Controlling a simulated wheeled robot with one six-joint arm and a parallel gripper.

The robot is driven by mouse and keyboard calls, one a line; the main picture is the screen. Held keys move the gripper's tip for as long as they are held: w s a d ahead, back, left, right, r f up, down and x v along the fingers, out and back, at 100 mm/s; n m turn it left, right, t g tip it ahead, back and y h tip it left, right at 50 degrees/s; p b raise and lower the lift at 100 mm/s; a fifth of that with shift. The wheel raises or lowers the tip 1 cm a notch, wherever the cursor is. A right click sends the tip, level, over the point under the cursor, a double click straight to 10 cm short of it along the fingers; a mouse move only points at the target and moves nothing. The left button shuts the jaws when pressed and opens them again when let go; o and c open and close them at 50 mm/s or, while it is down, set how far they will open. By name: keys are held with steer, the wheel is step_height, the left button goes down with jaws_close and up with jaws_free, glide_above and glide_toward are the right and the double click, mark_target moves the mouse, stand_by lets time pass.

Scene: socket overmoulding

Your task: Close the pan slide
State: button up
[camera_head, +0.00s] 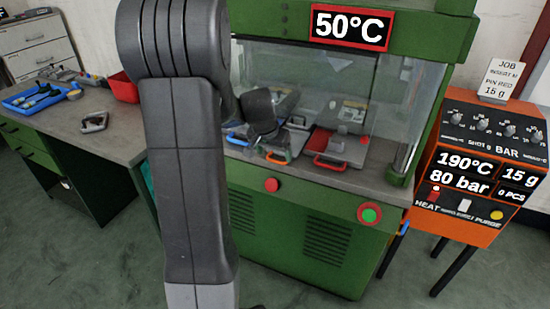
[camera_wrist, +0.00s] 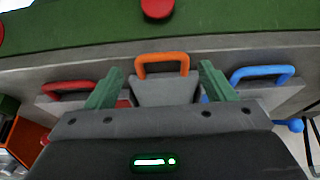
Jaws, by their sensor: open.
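Three slides with coloured handles sit side by side in the green press; no label shows which is the pan slide. The orange handle (camera_head: 278,159) is the middle one, the blue handle (camera_head: 237,140) is left of it and the red handle (camera_head: 330,165) right. In the wrist view my gripper (camera_wrist: 161,68) is open, its two green fingers on either side of the orange handle (camera_wrist: 162,58) and its grey slide, apparently clear of both. The red handle (camera_wrist: 68,87) is at left there, the blue handle (camera_wrist: 262,73) at right. My arm hides part of the press in the head view.
An orange control unit (camera_head: 480,165) stands at right. A workbench (camera_head: 110,135) with a blue tray (camera_head: 35,98) and red bin (camera_head: 124,88) is at left.

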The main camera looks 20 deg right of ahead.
mark_target(277, 160)
steer(key=shift+x, duration=1.5)
steer(key=shift+w, duration=0.1)
steer(key=c, duration=1.1)
steer(key=shift+w+d, duration=0.15)
steer(key=shift+d, duration=0.05)
steer(key=shift+c, duration=0.3)
steer(key=shift+w+d+r+p, duration=0.1)
steer(key=shift+w+d+p, duration=0.25)
steer(key=shift+w+d, duration=0.45)
jaws_close()
steer(key=shift+c, duration=1.1)
jaws_free()
steer(key=shift+s, duration=0.15)
steer(key=o, duration=1.1)
steer(key=shift+o, duration=1.4)
